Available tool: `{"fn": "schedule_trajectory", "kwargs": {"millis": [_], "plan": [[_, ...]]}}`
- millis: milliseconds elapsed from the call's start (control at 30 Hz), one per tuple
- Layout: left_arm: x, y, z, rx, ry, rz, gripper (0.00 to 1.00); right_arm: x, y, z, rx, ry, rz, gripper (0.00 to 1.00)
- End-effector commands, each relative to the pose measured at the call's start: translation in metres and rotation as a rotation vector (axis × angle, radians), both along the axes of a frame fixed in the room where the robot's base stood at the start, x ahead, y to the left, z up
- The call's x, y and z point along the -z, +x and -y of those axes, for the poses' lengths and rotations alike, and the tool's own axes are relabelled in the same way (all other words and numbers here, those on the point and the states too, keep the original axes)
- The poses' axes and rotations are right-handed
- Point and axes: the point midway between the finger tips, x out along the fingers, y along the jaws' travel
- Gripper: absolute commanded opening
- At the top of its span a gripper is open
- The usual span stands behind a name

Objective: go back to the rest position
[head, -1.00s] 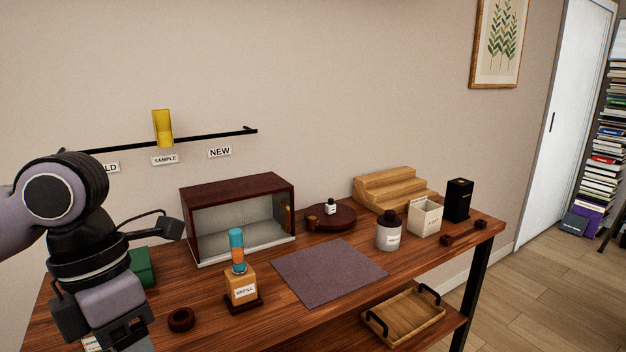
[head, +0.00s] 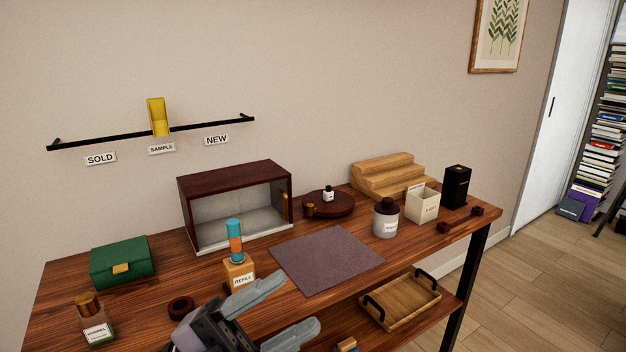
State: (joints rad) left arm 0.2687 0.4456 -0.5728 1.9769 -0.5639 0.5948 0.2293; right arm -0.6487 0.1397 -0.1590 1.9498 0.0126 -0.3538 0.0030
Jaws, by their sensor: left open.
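My left gripper (head: 299,302) is at the bottom middle of the head view, in front of the table's front edge. Its two grey fingers are spread apart, point right, and hold nothing. The refill bottle (head: 240,274), with an orange and blue dropper top, stands on the table just behind the upper finger. The gripper hides part of the table's front edge and the bottle's base. My right gripper is not in view.
On the wooden table are a green box (head: 122,266), a labelled bottle (head: 94,322), a dark ring (head: 181,307), an open-fronted cabinet (head: 235,174), a purple mat (head: 325,260) and a white jar (head: 386,222). A wooden tray (head: 398,315) lies on the lower shelf.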

Motion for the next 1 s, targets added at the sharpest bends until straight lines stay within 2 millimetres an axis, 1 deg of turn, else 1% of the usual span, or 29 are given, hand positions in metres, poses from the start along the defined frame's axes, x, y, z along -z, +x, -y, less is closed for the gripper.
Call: {"fn": "schedule_trajectory", "kwargs": {"millis": [33,67,100,167,200,267,300,367,400,467,500,567,600,700,800,833,900,1000], "plan": [[0.013,0.011,-0.009,-0.068,-0.048,-0.107,0.57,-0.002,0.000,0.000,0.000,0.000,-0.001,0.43],[0.021,0.018,-0.015,-0.109,-0.070,-0.166,0.57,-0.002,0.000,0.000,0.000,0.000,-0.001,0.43],[0.033,0.027,-0.023,-0.164,-0.099,-0.249,0.57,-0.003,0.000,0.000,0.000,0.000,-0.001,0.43],[0.055,0.038,-0.036,-0.246,-0.134,-0.372,0.57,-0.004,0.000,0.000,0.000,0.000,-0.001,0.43],[0.073,0.043,-0.046,-0.301,-0.155,-0.458,0.57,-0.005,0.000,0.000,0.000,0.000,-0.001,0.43],[0.101,0.048,-0.060,-0.382,-0.180,-0.588,0.57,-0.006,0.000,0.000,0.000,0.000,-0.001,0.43],[0.122,0.050,-0.071,-0.436,-0.192,-0.677,0.57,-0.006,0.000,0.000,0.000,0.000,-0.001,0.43],[0.156,0.047,-0.086,-0.515,-0.206,-0.811,0.57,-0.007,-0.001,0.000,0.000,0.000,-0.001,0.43],[0.179,0.042,-0.096,-0.567,-0.210,-0.902,0.57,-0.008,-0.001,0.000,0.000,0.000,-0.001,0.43],[0.215,0.031,-0.111,-0.642,-0.213,-1.040,0.57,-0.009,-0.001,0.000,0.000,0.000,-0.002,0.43],[0.239,0.020,-0.120,-0.689,-0.212,-1.133,0.57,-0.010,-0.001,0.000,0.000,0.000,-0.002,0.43],[0.273,0.001,-0.133,-0.753,-0.206,-1.263,0.57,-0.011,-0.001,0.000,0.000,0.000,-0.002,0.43],[0.292,-0.013,-0.140,-0.791,-0.200,-1.344,0.57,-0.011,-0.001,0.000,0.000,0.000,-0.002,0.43],[0.332,-0.047,-0.154,-0.865,-0.183,-1.511,0.57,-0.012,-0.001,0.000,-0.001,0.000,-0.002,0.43],[0.355,-0.072,-0.162,-0.908,-0.170,-1.619,0.57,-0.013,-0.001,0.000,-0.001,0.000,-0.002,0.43],[0.359,-0.077,-0.163,-0.916,-0.167,-1.640,0.57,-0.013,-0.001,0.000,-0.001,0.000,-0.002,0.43],[0.366,-0.086,-0.166,-0.929,-0.161,-1.672,0.57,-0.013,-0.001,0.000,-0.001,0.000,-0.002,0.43],[0.368,-0.089,-0.167,-0.934,-0.158,-1.687,0.57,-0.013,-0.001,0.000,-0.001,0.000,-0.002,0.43]]}}
